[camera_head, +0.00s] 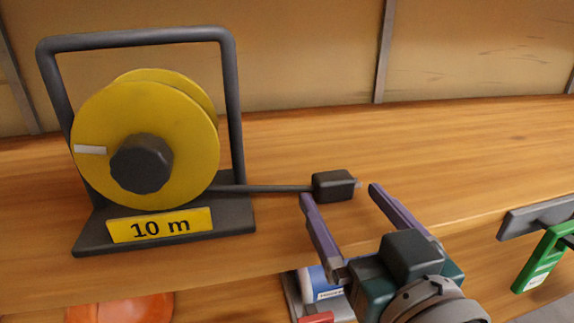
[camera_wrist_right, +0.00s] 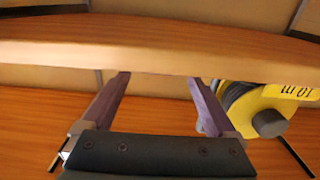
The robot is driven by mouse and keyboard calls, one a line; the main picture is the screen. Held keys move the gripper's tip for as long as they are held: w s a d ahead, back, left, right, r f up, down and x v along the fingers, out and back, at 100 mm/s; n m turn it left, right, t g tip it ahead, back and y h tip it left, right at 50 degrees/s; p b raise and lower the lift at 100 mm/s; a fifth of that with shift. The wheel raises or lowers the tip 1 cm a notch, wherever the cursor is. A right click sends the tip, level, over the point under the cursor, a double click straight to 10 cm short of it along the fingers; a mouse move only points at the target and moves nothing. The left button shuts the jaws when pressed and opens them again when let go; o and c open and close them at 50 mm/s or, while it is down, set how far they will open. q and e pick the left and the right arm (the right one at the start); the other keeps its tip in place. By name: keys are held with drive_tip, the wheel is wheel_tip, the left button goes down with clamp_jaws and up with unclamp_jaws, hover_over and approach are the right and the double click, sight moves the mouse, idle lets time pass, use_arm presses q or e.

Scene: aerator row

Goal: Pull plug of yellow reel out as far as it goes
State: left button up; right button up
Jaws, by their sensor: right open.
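The yellow reel (camera_head: 190,140) stands in a dark frame on the wooden bench, with a "10 m" label on its base. It also shows at the right of the wrist view (camera_wrist_right: 290,100), upside down. A dark cord runs right from the reel to a black plug (camera_head: 333,185) lying on the bench. My right gripper (camera_head: 340,192) is open and empty, in front of the plug. In the head view its fingertips lie left and right of the plug's near side, apart from it. The plug is not visible in the wrist view. My left gripper is not in view.
Below the bench are an orange object (camera_head: 125,308) and a white-blue item (camera_head: 318,285). A green item (camera_head: 543,258) hangs at a grey bar on the right. The bench right of the plug is clear.

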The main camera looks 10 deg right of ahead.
sight(338, 188)
drive_tip(key=w+b, duration=0.1)
drive_tip(key=w, duration=0.4)
drive_tip(key=shift+w, duration=0.2)
clamp_jaws()
idle(0.6)
